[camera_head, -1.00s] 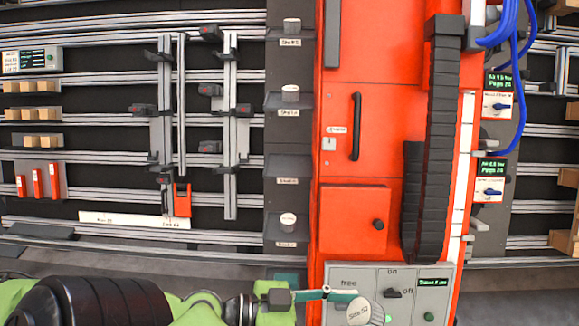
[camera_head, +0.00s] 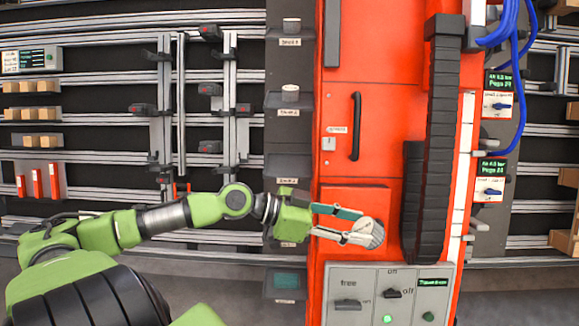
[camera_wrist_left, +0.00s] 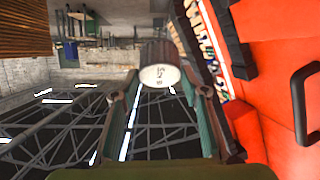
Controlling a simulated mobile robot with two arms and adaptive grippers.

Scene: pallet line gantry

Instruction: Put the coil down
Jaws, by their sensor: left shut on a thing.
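The coil (camera_head: 370,234) is a short grey cylinder with a pale labelled end face. My left gripper (camera_head: 352,226) is shut on it, with one finger on each side. They are in front of the lower red door in the head view, clear of the shelves to the left. In the left wrist view the coil (camera_wrist_left: 159,75) sits between the fingertips, its white label facing the camera. My right gripper is not in view.
A column of dark labelled shelves stands left of the red cabinet (camera_head: 375,130). Coils stand on the top shelf (camera_head: 291,26) and the second (camera_head: 290,92); the third (camera_head: 288,165) looks empty. A lower shelf (camera_head: 285,282) has a bare greenish top. A grey control panel (camera_head: 370,275) is below.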

